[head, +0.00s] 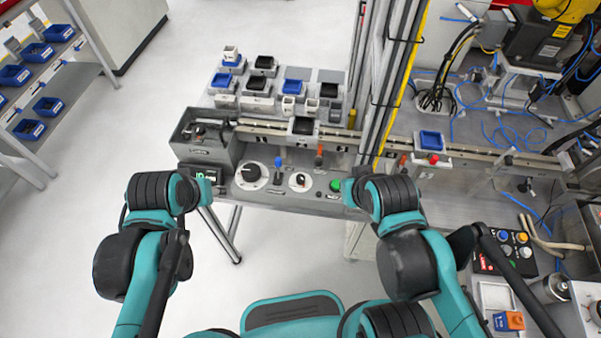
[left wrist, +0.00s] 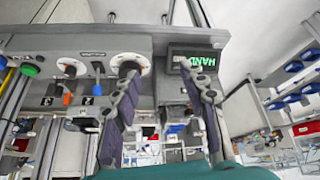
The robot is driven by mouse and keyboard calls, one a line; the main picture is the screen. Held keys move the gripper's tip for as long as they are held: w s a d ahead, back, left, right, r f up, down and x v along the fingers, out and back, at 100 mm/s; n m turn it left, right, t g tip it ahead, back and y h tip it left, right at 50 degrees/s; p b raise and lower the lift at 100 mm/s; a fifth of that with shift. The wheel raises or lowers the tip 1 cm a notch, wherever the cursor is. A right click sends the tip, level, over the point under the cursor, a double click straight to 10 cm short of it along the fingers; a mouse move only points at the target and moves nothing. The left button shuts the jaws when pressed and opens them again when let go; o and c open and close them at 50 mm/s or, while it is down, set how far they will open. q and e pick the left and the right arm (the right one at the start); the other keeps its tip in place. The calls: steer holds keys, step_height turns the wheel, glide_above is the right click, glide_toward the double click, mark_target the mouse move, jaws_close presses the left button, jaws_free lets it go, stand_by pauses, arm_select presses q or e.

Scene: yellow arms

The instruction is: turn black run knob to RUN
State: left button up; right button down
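The grey control panel (head: 285,196) carries a large white dial with a black knob (head: 251,172) and a smaller white dial with a black knob (head: 300,180). Their labels are too small to read, so I cannot tell which is the run knob. In the left wrist view, the large dial's knob (left wrist: 128,67) is near one finger and the smaller dial (left wrist: 71,67) is farther left. A green-lit display (left wrist: 203,62) reads HAND. My left gripper (left wrist: 160,73) is open and empty, its fingers apart from both knobs. My right gripper's fingers are hidden in the head view.
A blue-topped lever (head: 278,163) stands between the dials, and a green button (head: 336,185) is at the panel's right. A grey box (head: 207,152) stands behind its left end. A conveyor (head: 350,140) runs behind the panel. Open floor (head: 120,130) lies to the left.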

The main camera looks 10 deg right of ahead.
arm_select(q)
steer(key=w+d+r+g+p, duration=0.15)
steer(key=w+d+g, duration=0.4)
steer(key=d, duration=0.75)
steer(key=m+p, duration=0.1)
steer(key=p, duration=0.1)
glide_above(301, 177)
step_height(301, 177, down, 4)
steer(key=shift+r+y, duration=0.1)
steer(key=shift+y, duration=0.2)
step_height(301, 177, down, 8)
steer(key=b, duration=0.2)
steer(key=shift+b, duration=0.35)
jaws_close()
